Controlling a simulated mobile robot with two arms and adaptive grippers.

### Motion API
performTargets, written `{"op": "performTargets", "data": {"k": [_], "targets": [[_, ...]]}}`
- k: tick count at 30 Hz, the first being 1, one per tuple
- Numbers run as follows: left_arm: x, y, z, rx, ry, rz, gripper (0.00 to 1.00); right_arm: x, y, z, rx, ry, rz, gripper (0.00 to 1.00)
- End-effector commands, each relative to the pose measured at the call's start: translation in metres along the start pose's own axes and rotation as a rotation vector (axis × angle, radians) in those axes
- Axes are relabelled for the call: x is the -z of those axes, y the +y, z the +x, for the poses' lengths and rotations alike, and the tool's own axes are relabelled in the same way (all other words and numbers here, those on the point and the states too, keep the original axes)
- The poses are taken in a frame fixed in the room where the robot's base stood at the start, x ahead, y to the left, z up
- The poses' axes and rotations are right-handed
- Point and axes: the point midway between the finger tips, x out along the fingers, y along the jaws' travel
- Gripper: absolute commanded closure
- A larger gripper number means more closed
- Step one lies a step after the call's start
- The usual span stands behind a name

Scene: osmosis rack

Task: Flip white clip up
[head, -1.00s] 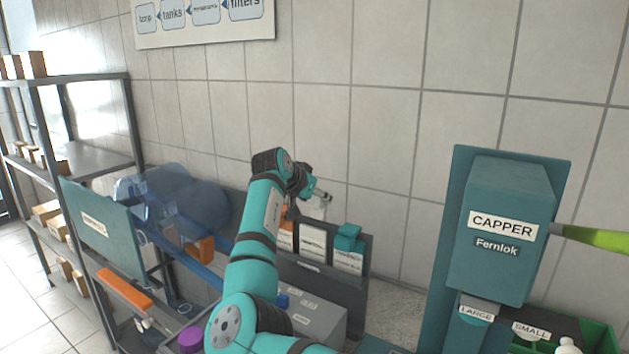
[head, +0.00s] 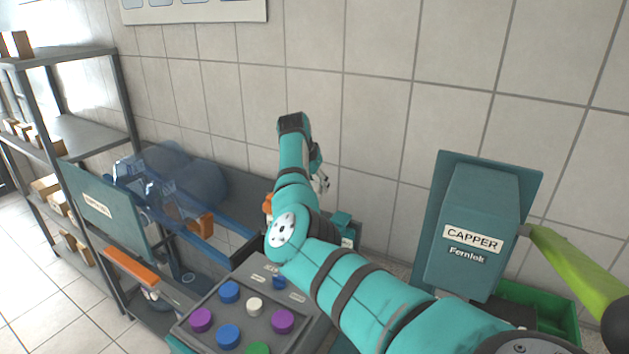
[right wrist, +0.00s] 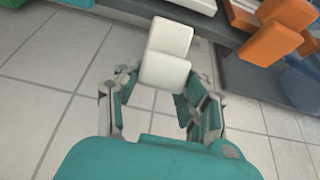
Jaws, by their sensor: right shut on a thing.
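The white clip (right wrist: 166,72) stands between the two fingers of my right gripper (right wrist: 158,88) in the right wrist view. It shows as two white blocks, one above the other, and the gripper is shut on it. In the head view my right gripper (head: 319,180) is at the rack by the wall, partly hidden behind my own arm. An orange clip (right wrist: 278,30) is to the right of the white one in the wrist view. My left gripper is not in view.
The teal capper (head: 473,220) with a green handle (head: 575,262) stands at right. Blue tanks (head: 195,180) and metal shelving (head: 85,130) are at left. The tiled wall is close behind the rack.

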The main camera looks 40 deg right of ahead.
Motion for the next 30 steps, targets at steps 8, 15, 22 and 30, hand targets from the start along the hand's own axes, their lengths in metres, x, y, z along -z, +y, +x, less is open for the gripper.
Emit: {"op": "performTargets", "data": {"k": [8, 15, 22, 30], "targets": [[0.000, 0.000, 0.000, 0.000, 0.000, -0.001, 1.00, -0.001, 0.001, 0.002, -0.004, -0.004, -0.001, 0.91], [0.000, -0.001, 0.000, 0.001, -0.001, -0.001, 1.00, -0.001, 0.001, 0.001, -0.002, -0.002, 0.000, 0.36], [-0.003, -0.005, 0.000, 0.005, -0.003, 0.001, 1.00, 0.000, 0.000, -0.001, -0.001, -0.001, 0.000, 0.36], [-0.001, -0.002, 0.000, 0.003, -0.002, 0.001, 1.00, 0.000, -0.001, -0.041, 0.001, 0.001, 0.001, 0.36]]}}
